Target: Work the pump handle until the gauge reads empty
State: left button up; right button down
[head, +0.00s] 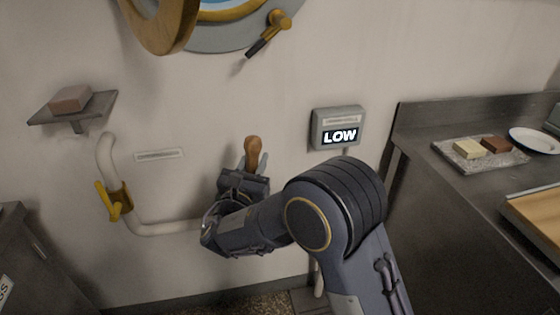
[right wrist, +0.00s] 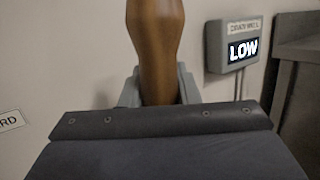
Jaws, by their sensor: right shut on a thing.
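The pump handle (head: 253,147) is a brown wooden grip standing roughly upright near the wall, low and left of the gauge. My right gripper (head: 250,165) is shut on it, and its jaws cover the handle's lower part. In the right wrist view the handle (right wrist: 156,45) rises between the grey fingers (right wrist: 158,92). The gauge (head: 338,129) is a grey wall box whose lit display reads LOW; it also shows in the right wrist view (right wrist: 236,47). The pump body is hidden behind my right gripper and arm. My left gripper is not in view.
A white pipe (head: 160,229) with a yellow lever (head: 115,201) runs along the wall at left. A small shelf (head: 100,108) holds a brownish block (head: 71,99). A brass porthole latch (head: 268,34) hangs above. A steel counter (head: 440,182) stands at right with a tray of blocks.

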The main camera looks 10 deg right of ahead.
jog(key=a+f+n+t+y+p, duration=0.1)
jog(key=a+f+n+t+y, duration=0.2)
jog(key=a+n, duration=0.6)
jog(key=a+t, duration=0.1)
jog(key=a, duration=0.6)
jog(key=shift+s+a+f+n, duration=0.15)
jog(key=shift+s+a+n, duration=0.05)
jog(key=shift+s+n, duration=0.15)
jog(key=shift+y, duration=0.4)
jog(key=c, duration=1.1)
grip_release()
jog(key=shift+a+f, duration=0.1)
jog(key=shift+a, duration=0.05)
jog(key=shift+c, duration=0.2)
jog(key=shift+o, duration=0.2)
jog(key=v, duration=0.7)
jog(key=shift+s+f, duration=0.15)
jog(key=shift+s, duration=0.15)
